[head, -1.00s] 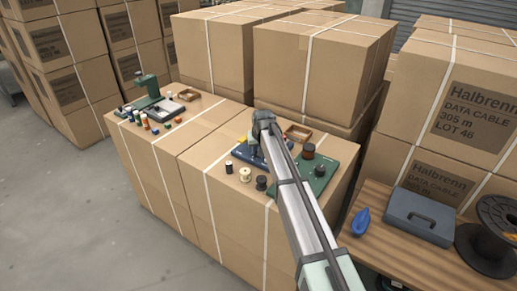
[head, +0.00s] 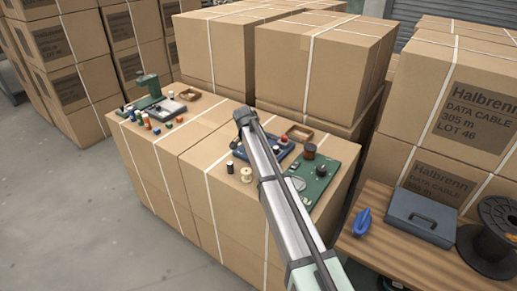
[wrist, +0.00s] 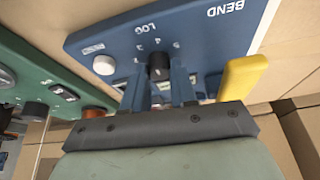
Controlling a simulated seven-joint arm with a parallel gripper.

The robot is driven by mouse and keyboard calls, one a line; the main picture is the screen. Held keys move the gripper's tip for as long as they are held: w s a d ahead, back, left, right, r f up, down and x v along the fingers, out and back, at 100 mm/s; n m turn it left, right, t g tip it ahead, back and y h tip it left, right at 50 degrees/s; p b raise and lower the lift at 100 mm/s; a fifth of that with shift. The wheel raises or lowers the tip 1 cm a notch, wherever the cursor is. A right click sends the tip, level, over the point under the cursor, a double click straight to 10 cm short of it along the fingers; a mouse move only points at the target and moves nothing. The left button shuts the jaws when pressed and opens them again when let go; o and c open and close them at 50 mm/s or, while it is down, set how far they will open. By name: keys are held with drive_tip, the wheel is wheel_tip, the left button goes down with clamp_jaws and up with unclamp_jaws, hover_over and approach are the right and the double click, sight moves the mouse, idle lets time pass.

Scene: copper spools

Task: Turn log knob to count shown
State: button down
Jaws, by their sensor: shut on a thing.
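The blue panel (wrist: 205,42) bears the words LOG and BEND and fills the upper middle of the wrist view. It also shows beside my arm in the head view (head: 262,158). Its black log knob (wrist: 159,66) sits below an arc of small digits. My gripper (wrist: 159,84) is shut on the knob, one finger on each side. The knob's pointer and exact setting are hard to make out. In the head view my gripper (head: 243,118) is at the panel's far left, and the knob is hidden.
A round white button (wrist: 104,65) lies left of the knob, and a yellow handle (wrist: 242,77) rises to the right. A brown tray (head: 299,132) and a pale spool (head: 246,174) stand nearby.

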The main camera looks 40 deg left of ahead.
drive_tip(key=shift+m+h, duration=0.5)
drive_tip(key=shift+m, duration=0.8)
drive_tip(key=shift+m+g, duration=0.3)
drive_tip(key=c, duration=0.9)
unclamp_jaws()
drive_tip(key=v, duration=1.4)
drive_tip(key=shift+f, duration=0.15)
